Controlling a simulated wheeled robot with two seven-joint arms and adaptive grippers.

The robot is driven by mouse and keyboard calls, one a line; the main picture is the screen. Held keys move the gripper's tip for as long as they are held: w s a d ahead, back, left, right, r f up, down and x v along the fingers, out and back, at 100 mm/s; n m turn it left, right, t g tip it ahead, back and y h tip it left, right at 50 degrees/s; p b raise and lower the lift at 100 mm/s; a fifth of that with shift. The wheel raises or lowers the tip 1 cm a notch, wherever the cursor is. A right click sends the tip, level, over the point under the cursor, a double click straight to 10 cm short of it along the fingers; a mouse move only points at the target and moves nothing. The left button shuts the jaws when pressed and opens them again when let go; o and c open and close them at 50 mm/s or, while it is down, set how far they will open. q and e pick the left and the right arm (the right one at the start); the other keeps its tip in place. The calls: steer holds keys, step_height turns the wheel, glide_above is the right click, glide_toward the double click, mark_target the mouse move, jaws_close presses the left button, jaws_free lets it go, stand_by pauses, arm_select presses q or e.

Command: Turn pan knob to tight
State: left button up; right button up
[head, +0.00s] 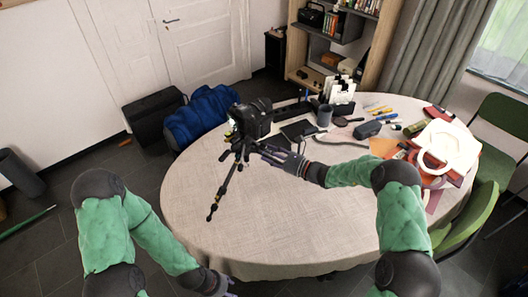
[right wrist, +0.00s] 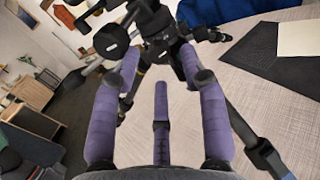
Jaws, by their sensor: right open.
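The black camera (head: 255,119) sits on top of the black tripod (head: 228,185), which stands on the table. The tripod head (head: 239,147) has several knobs and handles; it fills the top of the right wrist view (right wrist: 160,38). A round black knob (right wrist: 110,41) shows there at upper left, but I cannot tell surely which one is the pan knob. My right gripper (head: 270,153) is open, just right of the tripod head; its purple fingers (right wrist: 160,85) point at the head, and contact is unclear. My left gripper (head: 217,286) is low at the table's front edge, away from the tripod.
The round table (head: 290,225) has a bare cloth at the front. Behind the tripod head lie a dark notebook (head: 298,131), a cup (head: 324,115) and a paper holder (head: 340,100). Green chairs (head: 470,225) stand at right.

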steer(key=shift+v, duration=2.75)
steer(key=shift+f, duration=0.1)
